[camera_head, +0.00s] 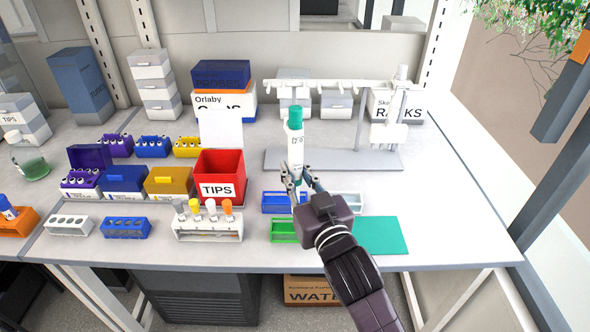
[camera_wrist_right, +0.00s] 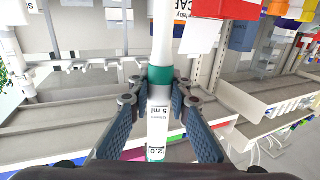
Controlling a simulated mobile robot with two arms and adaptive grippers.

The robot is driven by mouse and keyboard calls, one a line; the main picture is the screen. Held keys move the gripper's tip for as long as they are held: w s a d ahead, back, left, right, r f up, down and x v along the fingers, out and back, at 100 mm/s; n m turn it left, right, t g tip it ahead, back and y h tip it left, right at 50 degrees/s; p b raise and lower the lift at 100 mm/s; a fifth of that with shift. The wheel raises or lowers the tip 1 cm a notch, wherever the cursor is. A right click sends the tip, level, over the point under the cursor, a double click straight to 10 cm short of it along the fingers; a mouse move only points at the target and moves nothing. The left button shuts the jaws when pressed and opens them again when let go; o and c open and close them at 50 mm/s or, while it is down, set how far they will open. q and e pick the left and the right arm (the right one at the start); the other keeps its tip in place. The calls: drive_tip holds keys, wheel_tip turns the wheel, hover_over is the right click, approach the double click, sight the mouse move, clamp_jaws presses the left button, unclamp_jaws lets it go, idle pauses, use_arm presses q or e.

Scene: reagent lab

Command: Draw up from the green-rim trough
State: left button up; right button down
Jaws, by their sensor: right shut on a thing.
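My right gripper (camera_head: 298,186) is shut on a white pipette (camera_head: 295,150) with a green top, held about upright. In the wrist view the gripper (camera_wrist_right: 160,106) has its fingers on either side of the pipette (camera_wrist_right: 158,118), which has a green band and "5 ml" and "2.0" markings. The green-rim trough (camera_head: 284,231) stands near the front of the bench, below and left of the gripper. A blue-rim trough (camera_head: 280,203) is just behind it, close to the gripper. The pipette's lower end is hidden in the head view. My left gripper is out of view.
A pale-rim trough (camera_head: 348,202) and a teal mat (camera_head: 382,236) lie to the right. A red tips box (camera_head: 220,177) and a white rack (camera_head: 208,231) with coloured-capped tubes stand left. A grey pipette stand (camera_head: 380,160) is behind. The bench's right side is clear.

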drive_tip(key=shift+f, duration=0.5)
drive_tip(key=shift+f+b, duration=0.65)
drive_tip(key=shift+f, duration=0.15)
